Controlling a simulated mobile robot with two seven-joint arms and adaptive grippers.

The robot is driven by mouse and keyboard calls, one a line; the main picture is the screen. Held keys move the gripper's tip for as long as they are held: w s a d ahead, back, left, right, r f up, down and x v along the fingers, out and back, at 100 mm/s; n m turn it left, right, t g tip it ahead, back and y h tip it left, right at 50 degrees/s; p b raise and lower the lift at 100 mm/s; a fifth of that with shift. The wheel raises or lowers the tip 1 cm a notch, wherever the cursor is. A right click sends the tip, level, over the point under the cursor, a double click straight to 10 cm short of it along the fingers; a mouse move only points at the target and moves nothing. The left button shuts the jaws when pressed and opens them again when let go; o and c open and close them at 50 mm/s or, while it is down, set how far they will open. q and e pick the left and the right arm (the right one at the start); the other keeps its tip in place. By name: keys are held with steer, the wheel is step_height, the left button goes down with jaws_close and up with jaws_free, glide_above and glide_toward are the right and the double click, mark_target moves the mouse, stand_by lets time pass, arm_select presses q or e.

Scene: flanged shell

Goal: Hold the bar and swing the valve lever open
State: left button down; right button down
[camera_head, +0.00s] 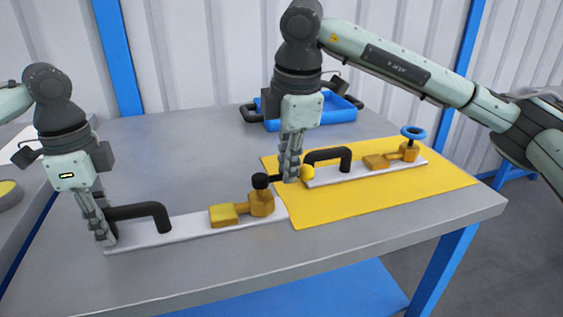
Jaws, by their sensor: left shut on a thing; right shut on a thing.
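A black bar handle (148,209) stands on a long pale plate (170,233) at the front left of the table. My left gripper (104,230) points down and is shut on the left end of this bar. A brass valve (262,204) sits at the plate's right end, with a black cap (260,181) on top.
A second pale plate (365,172) with a black handle (327,154) and a valve with a blue handwheel (413,132) lies on a yellow mat (375,202). A blue tray (330,112) with black handles stands behind. The grey table (180,140) is clear at back left.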

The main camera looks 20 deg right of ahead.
stand_by(0.5)
steer(key=c, duration=1.6)
jaws_free()
steer(key=shift+r, duration=0.1)
steer(key=r, duration=0.4)
steer(key=s+r, duration=0.1)
steer(key=r, duration=0.2)
steer(key=s+r, duration=0.1)
steer(key=r, duration=0.3)
steer(key=shift+s+r, duration=0.2)
steer(key=shift+r, duration=0.1)
arm_select(q)
steer(key=c, duration=1.3)
jaws_free()
